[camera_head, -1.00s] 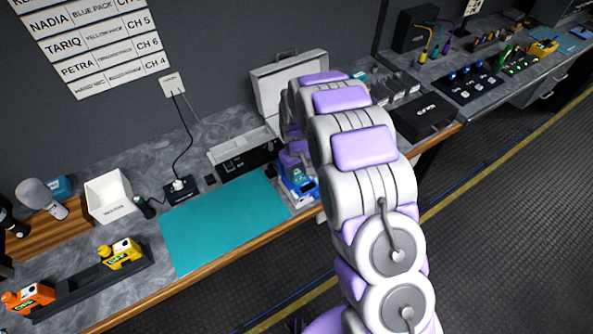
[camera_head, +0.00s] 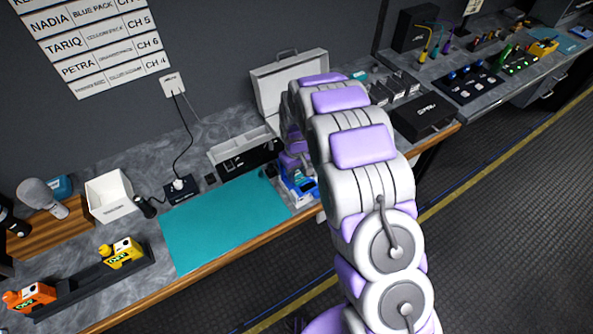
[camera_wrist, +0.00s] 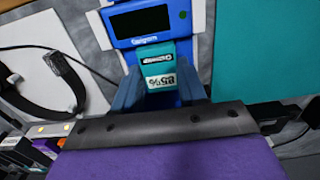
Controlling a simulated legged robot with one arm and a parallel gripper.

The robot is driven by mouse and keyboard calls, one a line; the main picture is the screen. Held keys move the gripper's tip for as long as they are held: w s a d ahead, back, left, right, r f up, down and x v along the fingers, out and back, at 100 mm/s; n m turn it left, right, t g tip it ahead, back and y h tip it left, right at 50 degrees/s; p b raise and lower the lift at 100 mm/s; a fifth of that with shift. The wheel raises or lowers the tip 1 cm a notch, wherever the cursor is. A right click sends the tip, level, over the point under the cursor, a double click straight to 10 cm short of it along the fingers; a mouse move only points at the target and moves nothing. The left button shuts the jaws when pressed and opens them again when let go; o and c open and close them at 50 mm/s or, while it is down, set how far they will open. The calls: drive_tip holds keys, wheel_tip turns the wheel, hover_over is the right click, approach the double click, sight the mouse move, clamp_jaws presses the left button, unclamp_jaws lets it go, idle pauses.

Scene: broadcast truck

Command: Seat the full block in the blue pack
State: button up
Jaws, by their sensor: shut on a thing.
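The blue pack (camera_head: 302,189) is at the teal mat's right end, partly behind my arm in the head view. In the wrist view the blue pack (camera_wrist: 152,20) fills the top centre, its dark display facing up. My gripper (camera_wrist: 162,75) is shut on a teal block (camera_wrist: 155,54) with a white percent label, upside down in this view. The block lies in line with the pack, its far end against or just inside the pack's near end. How deep it sits cannot be told. My arm hides most of the gripper in the head view.
The teal mat (camera_head: 225,226) is bare. Left are a white bin (camera_head: 110,196) and a dark rack (camera_head: 85,284) with a yellow pack (camera_head: 122,253) and an orange pack (camera_head: 32,298). Behind the gripper stand a grey tray (camera_head: 240,146) and an open case (camera_head: 290,82).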

sight(297, 175)
drive_tip(key=shift+f, duration=0.3)
drive_tip(key=o, duration=1)
wheel_tip(297, 175, up, 17)
drive_tip(key=shift+w+r+p, duration=0.1)
drive_tip(key=shift+r+p, duration=0.05)
drive_tip(key=shift+p, duration=0.85)
drive_tip(key=s+d+r+m, duration=0.1)
drive_tip(key=s+d+r, duration=0.25)
drive_tip(key=s, duration=0.25)
drive_tip(key=s+d+r+m+b, duration=0.1)
drive_tip(key=s+d+r, duration=0.25)
drive_tip(key=s, duration=0.25)
drive_tip(key=s+d+r+m, duration=0.1)
drive_tip(key=s+d+r, duration=0.1)
drive_tip(key=s+d, duration=0.25)
drive_tip(key=s+d+m, duration=0.1)
drive_tip(key=s, duration=0.7)
drive_tip(key=s+d+m+g, duration=0.1)
drive_tip(key=s+d, duration=0.1)
drive_tip(key=s, duration=0.5)
drive_tip(key=s+d+m+b, duration=0.1)
drive_tip(key=s+d, duration=0.1)
drive_tip(key=s, duration=0.6)
drive_tip(key=shift+s+r+m+g, duration=0.1)
drive_tip(key=shift+s+m+g, duration=0.2)
drive_tip(key=shift+m+g, duration=0.1)
